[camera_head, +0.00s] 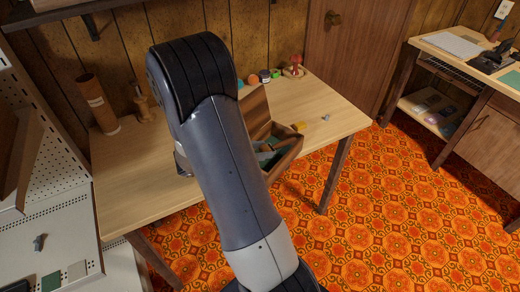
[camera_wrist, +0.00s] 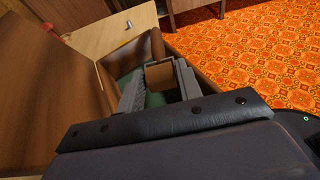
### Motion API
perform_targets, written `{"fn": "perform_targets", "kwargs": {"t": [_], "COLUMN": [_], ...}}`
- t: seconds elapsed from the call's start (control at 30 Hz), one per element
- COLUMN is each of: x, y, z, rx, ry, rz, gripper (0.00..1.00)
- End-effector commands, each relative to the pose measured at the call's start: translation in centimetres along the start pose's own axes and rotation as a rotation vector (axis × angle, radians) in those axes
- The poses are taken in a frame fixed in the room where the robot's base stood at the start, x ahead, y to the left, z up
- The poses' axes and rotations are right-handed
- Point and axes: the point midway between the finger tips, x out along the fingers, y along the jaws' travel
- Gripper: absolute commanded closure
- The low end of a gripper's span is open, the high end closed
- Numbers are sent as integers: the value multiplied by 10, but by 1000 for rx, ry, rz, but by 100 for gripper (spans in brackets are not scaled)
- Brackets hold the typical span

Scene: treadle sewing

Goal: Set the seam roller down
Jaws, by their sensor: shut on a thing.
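In the wrist view, my gripper (camera_wrist: 159,88) is shut, its two grey fingers on either side of the seam roller (camera_wrist: 159,74). The gripper is over an open wooden box with a green inside (camera_wrist: 156,46). I cannot tell whether the roller touches the box.
Small jars and a red pincushion-like thing (camera_head: 296,67) stand at the back. A brown cylinder (camera_head: 97,103) stands at the left. The table's front left is clear.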

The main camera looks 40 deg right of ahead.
Motion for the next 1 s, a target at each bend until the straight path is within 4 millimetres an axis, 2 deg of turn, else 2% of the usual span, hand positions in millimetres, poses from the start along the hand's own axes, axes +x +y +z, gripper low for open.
{"fn": "perform_targets", "kwargs": {"t": [0.33,0.37,0.6,0.87,1.0], "x": [2,2,2,2,-2], "y": [0,0,0,0,0], "z": [-7,-7,-7,-6,5], "rx": [-1,-1,0,0,2], "ry": [0,0,0,0,0], "rz": [0,0,1,1,1], "gripper": [89,64,44,44,44]}}
